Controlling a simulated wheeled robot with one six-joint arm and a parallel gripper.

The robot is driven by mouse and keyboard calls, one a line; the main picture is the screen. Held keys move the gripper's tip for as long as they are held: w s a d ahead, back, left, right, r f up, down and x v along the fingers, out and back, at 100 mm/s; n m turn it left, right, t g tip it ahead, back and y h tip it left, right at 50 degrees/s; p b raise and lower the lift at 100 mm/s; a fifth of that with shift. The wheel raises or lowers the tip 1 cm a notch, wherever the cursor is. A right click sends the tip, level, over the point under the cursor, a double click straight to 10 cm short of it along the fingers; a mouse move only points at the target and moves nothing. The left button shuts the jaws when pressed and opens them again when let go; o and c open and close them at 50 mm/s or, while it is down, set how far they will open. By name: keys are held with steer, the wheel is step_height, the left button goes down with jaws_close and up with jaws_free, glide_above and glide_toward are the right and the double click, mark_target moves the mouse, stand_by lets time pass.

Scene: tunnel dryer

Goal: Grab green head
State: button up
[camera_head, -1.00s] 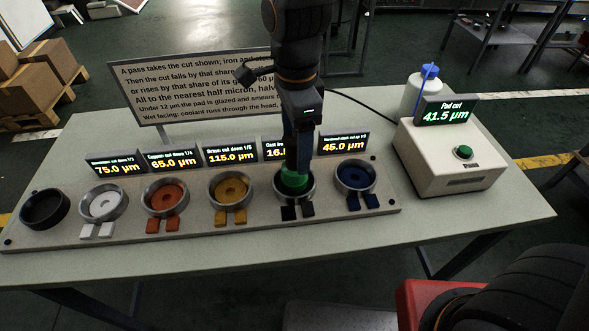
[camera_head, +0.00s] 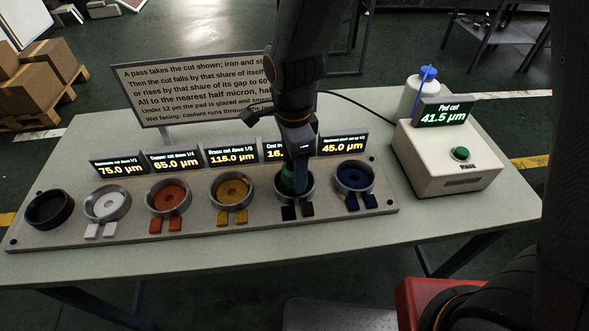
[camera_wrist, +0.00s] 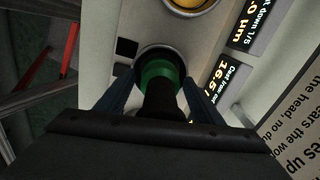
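The green head (camera_head: 287,181) sits in the fifth ring-shaped holder (camera_head: 308,190) from the left on the rack. It has a green disc and a dark upright grip, seen from above in the wrist view as a green disc (camera_wrist: 155,73). My gripper (camera_head: 296,180) points down into this holder. In the wrist view its two blue fingers (camera_wrist: 160,88) stand on either side of the head's dark grip. They look spread, with some room beside the grip. The arm and fingers hide part of the head in the head view.
The rack (camera_head: 130,232) also has an empty-looking dark holder (camera_head: 50,208) and white, orange, yellow and blue (camera_head: 354,178) heads. Small displays stand behind it, with a text sign (camera_head: 150,90). A white gauge box (camera_head: 440,160) and bottle (camera_head: 411,98) stand to the right.

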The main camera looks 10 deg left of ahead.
steer(key=c, duration=1.4)
jaws_close()
steer(key=shift+w+r, duration=0.1)
steer(key=shift+r, duration=0.05)
